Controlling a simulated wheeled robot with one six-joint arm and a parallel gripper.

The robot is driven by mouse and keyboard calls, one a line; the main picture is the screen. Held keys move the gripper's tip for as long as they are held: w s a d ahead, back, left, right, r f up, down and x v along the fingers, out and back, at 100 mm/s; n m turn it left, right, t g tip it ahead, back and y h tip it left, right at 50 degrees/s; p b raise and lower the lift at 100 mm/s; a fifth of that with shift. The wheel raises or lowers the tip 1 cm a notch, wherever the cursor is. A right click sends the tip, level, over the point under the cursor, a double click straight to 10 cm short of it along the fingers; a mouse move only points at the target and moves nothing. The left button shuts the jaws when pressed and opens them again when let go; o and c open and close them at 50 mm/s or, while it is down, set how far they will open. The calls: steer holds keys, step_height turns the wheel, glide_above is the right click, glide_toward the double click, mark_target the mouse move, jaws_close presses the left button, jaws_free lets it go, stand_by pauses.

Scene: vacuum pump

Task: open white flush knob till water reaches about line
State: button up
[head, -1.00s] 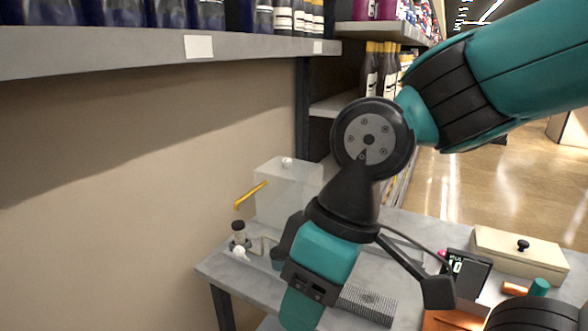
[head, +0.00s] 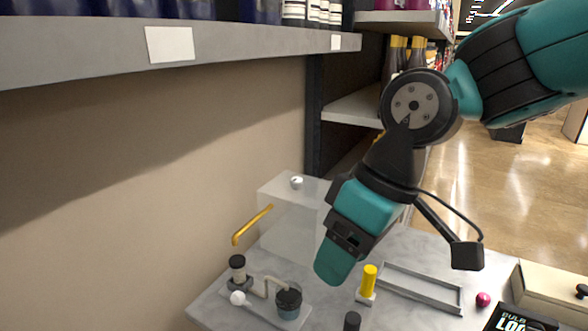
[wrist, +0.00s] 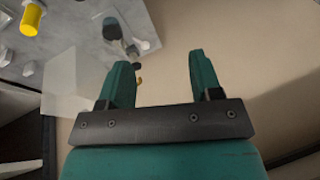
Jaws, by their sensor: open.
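A clear tank (head: 280,225) stands at the back of the grey table, with a small white knob (head: 296,182) on top. A small pump set (head: 268,308) stands in front of it, with a black-capped cylinder, a bent tube and a dark cup (head: 288,300). A white ball knob (head: 237,298) is at the set's left end. I cannot tell which white knob is the flush knob. No water line can be made out. My gripper (head: 335,262) hangs above the table, right of the set. Its fingers (wrist: 160,78) are apart and empty in the wrist view.
A yellow lever (head: 252,224) sticks out left of the tank. A yellow cylinder (head: 369,281), a grey frame (head: 420,287), a magenta ball (head: 482,299) and a black box (head: 520,320) are to the right. A shelf (head: 170,45) overhangs the wall above.

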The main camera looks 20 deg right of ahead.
steer(key=w+d+r+t+p, duration=0.1)
steer(key=w+d+r+p, duration=0.15)
steer(key=w, duration=0.85)
steer(key=w+d+r+t+p, duration=0.15)
steer(key=w+r, duration=0.25)
steer(key=w, duration=0.6)
steer(key=n+h+p, duration=0.1)
steer(key=n+p, duration=0.1)
steer(key=p, duration=0.1)
glide_toward(298, 179)
steer(key=p+x, duration=0.5)
steer(key=x, duration=0.5)
steer(key=c, duration=0.9)
